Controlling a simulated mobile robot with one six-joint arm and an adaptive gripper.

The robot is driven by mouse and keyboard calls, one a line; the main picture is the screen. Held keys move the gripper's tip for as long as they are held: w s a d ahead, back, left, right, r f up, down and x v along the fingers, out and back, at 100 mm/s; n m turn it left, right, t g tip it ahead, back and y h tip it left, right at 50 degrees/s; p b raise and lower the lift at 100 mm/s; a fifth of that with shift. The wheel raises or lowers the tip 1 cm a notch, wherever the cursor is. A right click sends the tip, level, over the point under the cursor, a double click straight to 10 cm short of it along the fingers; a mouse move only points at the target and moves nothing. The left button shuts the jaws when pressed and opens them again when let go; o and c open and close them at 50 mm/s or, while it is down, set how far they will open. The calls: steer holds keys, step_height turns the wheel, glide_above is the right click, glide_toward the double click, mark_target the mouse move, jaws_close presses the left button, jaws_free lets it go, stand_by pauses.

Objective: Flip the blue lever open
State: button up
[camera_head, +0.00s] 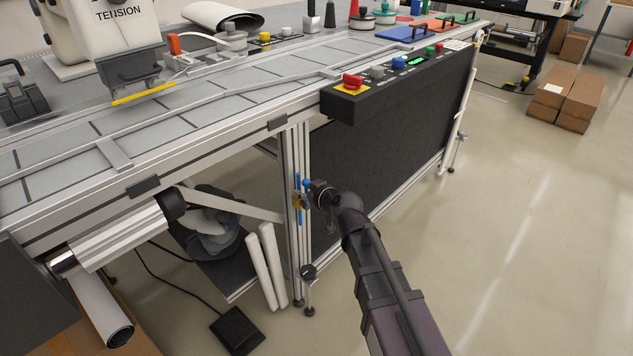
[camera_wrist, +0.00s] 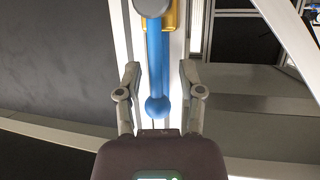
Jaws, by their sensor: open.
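The blue lever (camera_wrist: 155,62) hangs straight down from a round grey pivot on a yellow fitting (camera_wrist: 177,18) and ends in a blue ball in the wrist view. In the head view the blue lever (camera_head: 297,213) shows small on the table's front post, partly hidden by my wrist. My gripper (camera_wrist: 157,75) is open, with one finger on each side of the lever's lower part. A gap shows between the lever and each finger. In the head view my gripper (camera_head: 304,198) is up close to the post, its fingers hard to make out.
The aluminium post (camera_head: 291,160) carries the lever under the conveyor table. A black panel (camera_head: 375,150) stands right of it, below a control box with a red button (camera_head: 352,82). White tubes (camera_head: 266,265) lean left of the post.

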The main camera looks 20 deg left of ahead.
steer(key=shift+d, duration=0.2)
steer(key=d+f+m+g+h, duration=0.2)
steer(key=d+f+m+h, duration=0.15)
steer(key=d, duration=0.85)
steer(key=d+f+m+g+h, duration=0.1)
steer(key=d+f+m+h, duration=0.3)
steer(key=d, duration=0.9)
steer(key=s+d+f+m+g+h, duration=0.2)
steer(key=s+d, duration=0.2)
steer(key=d, duration=0.8)
steer(key=s+d+f+m+g+h, duration=0.2)
steer(key=s+d, duration=0.2)
steer(key=d, duration=0.7)
step_height(320, 180, up, 35)
steer(key=d+p, duration=0.1)
steer(key=p, duration=3.4)
steer(key=shift+s, duration=0.15)
steer(key=shift+d+m, duration=0.2)
steer(key=shift+m, duration=0.05)
